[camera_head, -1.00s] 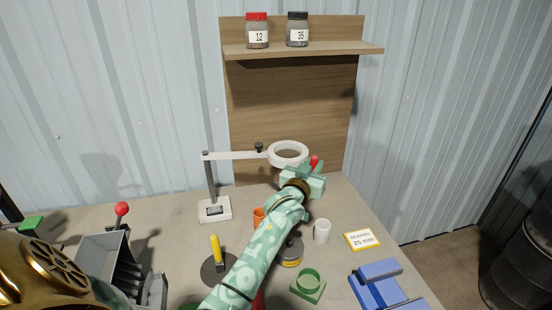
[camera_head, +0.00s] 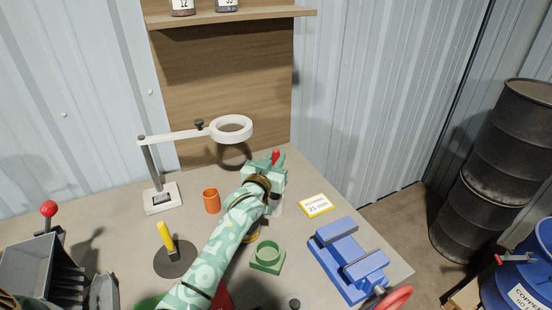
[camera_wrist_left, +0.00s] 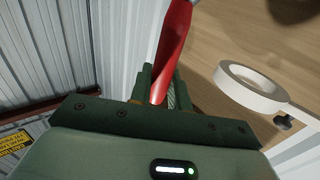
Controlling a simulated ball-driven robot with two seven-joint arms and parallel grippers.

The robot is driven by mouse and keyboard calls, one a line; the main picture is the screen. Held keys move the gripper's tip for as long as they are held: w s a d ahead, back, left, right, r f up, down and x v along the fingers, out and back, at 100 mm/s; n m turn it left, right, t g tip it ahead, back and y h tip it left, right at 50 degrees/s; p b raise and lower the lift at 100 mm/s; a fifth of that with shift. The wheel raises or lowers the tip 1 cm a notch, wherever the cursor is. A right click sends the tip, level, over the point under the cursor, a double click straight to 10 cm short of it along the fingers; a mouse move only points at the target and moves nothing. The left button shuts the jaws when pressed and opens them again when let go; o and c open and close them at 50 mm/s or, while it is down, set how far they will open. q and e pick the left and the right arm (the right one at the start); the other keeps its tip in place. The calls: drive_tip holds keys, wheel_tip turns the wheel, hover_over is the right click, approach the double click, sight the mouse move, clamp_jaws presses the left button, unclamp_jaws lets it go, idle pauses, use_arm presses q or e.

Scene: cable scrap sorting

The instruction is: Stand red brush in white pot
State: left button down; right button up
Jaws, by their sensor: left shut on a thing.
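My left gripper (camera_head: 272,168) is shut on the red brush (camera_head: 275,155), whose red end sticks up above the fingers. In the left wrist view the red brush (camera_wrist_left: 173,45) rises from between the fingers of the left gripper (camera_wrist_left: 160,90); its lower part is hidden. The white pot (camera_head: 277,208) stands on the table just below the gripper. My gripper and arm cover most of it, so I cannot tell whether the brush touches it. My right gripper is not in view.
A white ring lamp (camera_head: 232,128) stands behind and left of the gripper, and an orange cup (camera_head: 211,201) stands to the left. A green holder (camera_head: 267,257), a blue vise (camera_head: 347,258) and a yellow-edged card (camera_head: 315,205) are nearby. Barrels (camera_head: 510,150) stand beyond the table.

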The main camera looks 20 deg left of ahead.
use_arm(q)
wheel_tip(320, 180, down, 5)
drive_tip(key=b, duration=0.4)
drive_tip(key=shift+f+b, duration=0.1)
drive_tip(key=shift+b, duration=0.25)
drive_tip(key=shift+f+b, duration=0.4)
drive_tip(key=shift+f, duration=0.45)
drive_tip(key=c, duration=1.2)
unclamp_jaws()
drive_tip(key=shift+c, duration=0.2)
